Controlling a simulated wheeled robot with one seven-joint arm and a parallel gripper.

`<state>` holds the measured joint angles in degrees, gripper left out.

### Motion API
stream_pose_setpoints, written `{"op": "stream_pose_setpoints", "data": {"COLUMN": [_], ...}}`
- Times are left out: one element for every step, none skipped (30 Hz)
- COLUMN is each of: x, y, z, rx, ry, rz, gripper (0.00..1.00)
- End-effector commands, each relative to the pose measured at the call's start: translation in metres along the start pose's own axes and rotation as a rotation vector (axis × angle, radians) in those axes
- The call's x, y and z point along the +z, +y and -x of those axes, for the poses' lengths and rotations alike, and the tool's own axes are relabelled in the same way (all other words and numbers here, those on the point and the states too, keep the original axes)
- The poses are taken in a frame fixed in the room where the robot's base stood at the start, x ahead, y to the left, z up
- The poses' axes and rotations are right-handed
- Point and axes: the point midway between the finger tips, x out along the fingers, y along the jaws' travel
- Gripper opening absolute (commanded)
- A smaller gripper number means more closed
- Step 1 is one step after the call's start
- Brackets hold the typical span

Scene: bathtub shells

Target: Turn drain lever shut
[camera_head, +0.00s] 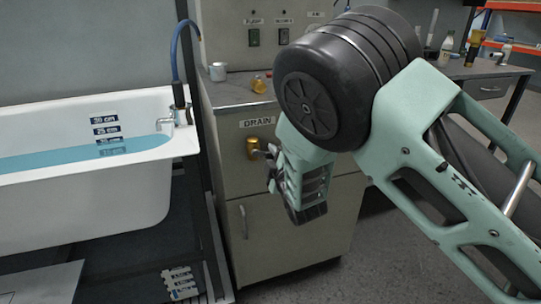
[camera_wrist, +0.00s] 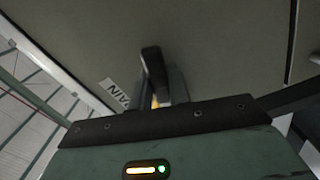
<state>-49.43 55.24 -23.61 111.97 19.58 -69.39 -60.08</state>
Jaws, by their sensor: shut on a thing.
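The brass drain valve (camera_head: 253,148) is on the grey cabinet front, below the DRAIN label (camera_head: 257,122). Its lever is mostly hidden by my fingers. My gripper (camera_head: 271,160) is at the right side of the valve, shut on the drain lever. In the wrist view my dark gripper fingers (camera_wrist: 160,78) are close together, with a small bit of yellow brass (camera_wrist: 155,101) showing between them. The DRAIN label (camera_wrist: 120,92) shows tilted beside them. The lever's exact angle cannot be told.
A white bathtub (camera_head: 150,184) with blue water (camera_head: 80,158) and depth marks stands at the left. The cabinet (camera_head: 285,228) has a metal cup (camera_head: 218,72) and a small amber item (camera_head: 259,84) on top. A side bench (camera_head: 480,68) stands at the right.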

Motion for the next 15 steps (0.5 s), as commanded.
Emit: {"op": "stream_pose_setpoints", "data": {"x": [-0.002,-0.001,-0.002,-0.002,-0.002,-0.002,-0.002,-0.002,-0.002,-0.002,-0.002,-0.003,-0.003,-0.003,-0.003], "y": [0.003,0.004,0.005,0.006,0.007,0.008,0.009,0.01,0.011,0.011,0.012,0.012,0.012,0.013,0.013], "z": [0.001,0.001,0.001,0.001,0.001,0.001,0.001,0.001,0.001,0.001,0.001,0.001,0.001,0.001,0.001], "rx": [-0.003,-0.003,-0.003,-0.003,-0.003,-0.002,-0.002,-0.002,-0.002,-0.002,-0.002,-0.002,-0.002,-0.002,-0.002], "ry": [0.001,0.001,0.001,0.002,0.002,0.001,0.001,0.001,0.001,0.001,0.001,0.001,0.001,0.001,0.0], "rz": [0.039,0.063,0.092,0.112,0.132,0.156,0.174,0.19,0.209,0.223,0.235,0.25,0.26,0.269,0.278], "gripper": [0.0,0.0,0.0,0.0,0.0,0.0,0.0,0.0,0.0,0.0,0.0,0.0,0.0,0.0,0.0]}}
